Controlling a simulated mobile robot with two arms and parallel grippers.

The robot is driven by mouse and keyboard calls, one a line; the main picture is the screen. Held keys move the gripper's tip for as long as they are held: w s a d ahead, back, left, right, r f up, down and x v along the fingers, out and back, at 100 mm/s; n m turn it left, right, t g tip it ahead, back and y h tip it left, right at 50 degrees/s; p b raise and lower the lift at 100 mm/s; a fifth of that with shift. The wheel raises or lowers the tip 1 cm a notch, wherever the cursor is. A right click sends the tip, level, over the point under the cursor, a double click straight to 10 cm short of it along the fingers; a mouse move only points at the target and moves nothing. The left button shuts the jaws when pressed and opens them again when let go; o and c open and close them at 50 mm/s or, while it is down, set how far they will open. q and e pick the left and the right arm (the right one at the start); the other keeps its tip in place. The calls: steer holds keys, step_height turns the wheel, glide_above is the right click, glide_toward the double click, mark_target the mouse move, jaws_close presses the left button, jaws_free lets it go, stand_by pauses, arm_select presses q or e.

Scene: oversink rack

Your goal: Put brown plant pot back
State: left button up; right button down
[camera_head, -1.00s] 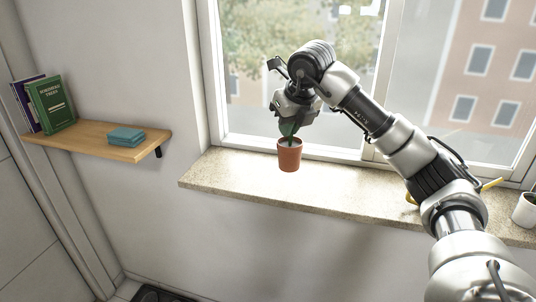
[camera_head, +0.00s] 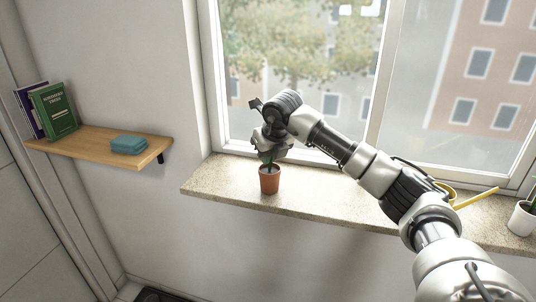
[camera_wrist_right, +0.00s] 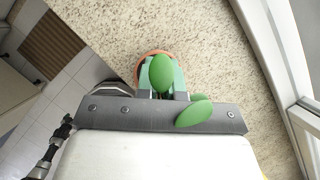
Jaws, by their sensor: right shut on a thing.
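The brown plant pot (camera_head: 269,181) is upright at the windowsill (camera_head: 225,184), towards its left part, with green leaves above its rim. Whether its base touches the sill is hard to tell. My right gripper (camera_head: 270,157) is shut on the plant pot from above, around the plant. In the right wrist view the pot's rim (camera_wrist_right: 141,66) shows behind the gripper, with green leaves (camera_wrist_right: 161,72) in front and speckled stone beyond. My left gripper is not in view.
A white pot with a plant (camera_head: 522,218) and a yellow watering can (camera_head: 470,199) stand on the sill at right, near my arm. The window rises behind. A wooden shelf (camera_head: 92,142) at left holds books (camera_head: 55,112) and a teal box (camera_head: 129,144). The sill's left end is free.

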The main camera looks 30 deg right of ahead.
steer(key=c, duration=1.3)
jaws_free()
steer(key=shift+o, duration=0.2)
